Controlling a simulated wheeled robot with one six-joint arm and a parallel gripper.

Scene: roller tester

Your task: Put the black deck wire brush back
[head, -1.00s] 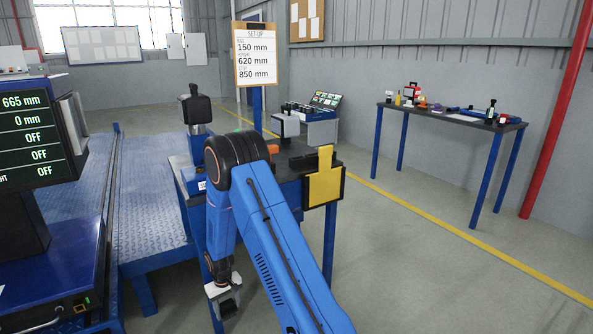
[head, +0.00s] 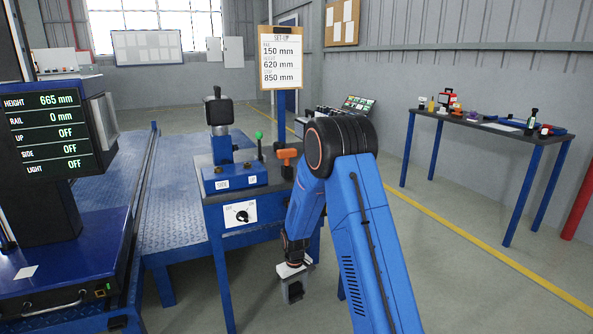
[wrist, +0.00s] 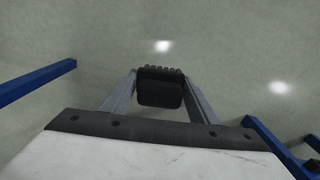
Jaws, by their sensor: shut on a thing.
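The black deck wire brush (wrist: 160,88) is between my gripper's fingers in the wrist view, a dark block with a row of bristle-like tufts along its far edge. My gripper (wrist: 158,92) is shut on it, with a finger on either side. In the head view my gripper (head: 293,292) points down in front of the blue bench, above the floor. The brush is too small and dark to make out clearly there.
A blue bench (head: 243,240) with a knob panel and a green-topped lever stands behind my gripper. A blue tread-plate deck (head: 185,200) and a monitor (head: 48,130) are at left. A dark side table (head: 470,124) with several items stands at right. Grey floor is open between.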

